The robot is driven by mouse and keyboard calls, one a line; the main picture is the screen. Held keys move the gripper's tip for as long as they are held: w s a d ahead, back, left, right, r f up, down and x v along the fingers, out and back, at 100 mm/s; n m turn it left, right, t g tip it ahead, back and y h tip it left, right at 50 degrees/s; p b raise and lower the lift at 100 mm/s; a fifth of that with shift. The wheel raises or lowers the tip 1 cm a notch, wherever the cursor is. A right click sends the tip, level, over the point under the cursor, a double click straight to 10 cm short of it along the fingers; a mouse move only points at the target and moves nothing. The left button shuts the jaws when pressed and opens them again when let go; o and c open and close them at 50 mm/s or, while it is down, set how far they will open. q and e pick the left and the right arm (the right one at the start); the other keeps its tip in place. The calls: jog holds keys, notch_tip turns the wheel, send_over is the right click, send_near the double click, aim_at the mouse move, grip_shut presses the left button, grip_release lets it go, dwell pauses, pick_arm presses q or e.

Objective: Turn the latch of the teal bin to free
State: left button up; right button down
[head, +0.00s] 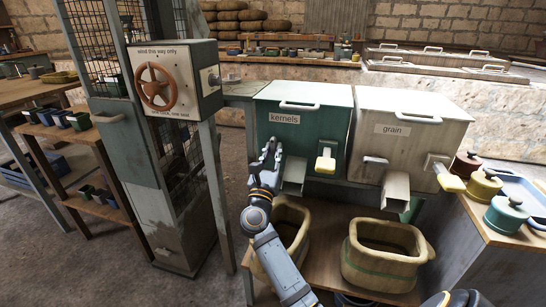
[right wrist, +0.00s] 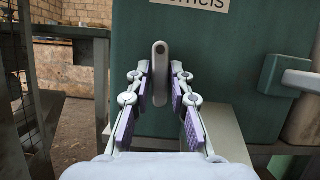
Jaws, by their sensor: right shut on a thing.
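The teal bin (head: 270,125) stands under a white lid and carries a "kernels" label. Its front also fills much of the right wrist view (right wrist: 225,60). The latch (right wrist: 160,60) is a grey bar with a round pivot at its top, and it points straight down on the bin's front. My right gripper (head: 268,148) is at the lower left of the bin's front and hides the latch in the head view. In the right wrist view my right gripper's fingers (right wrist: 161,92), with purple pads, are closed on either side of the latch's lower part. My left gripper is not in view.
A lever with a yellow handle (head: 325,160) and a grey chute (head: 292,176) are right of my gripper. A white grain bin (head: 400,150) adjoins. A cage post with a red wheel (head: 155,88) stands left.

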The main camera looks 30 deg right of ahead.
aim_at(276, 112)
jog(key=shift+f+m+g+h+b, duration=0.2)
jog(key=shift+m+g+h+b, duration=0.1)
jog(key=shift+m+b, duration=0.35)
jog(key=shift+m, duration=0.25)
jog(key=shift+r, duration=0.1)
jog(key=c, duration=1.3)
grip_release()
jog(key=shift+r, duration=0.1)
notch_tip(276, 112, up, 10)
jog(key=shift+f, duration=0.1)
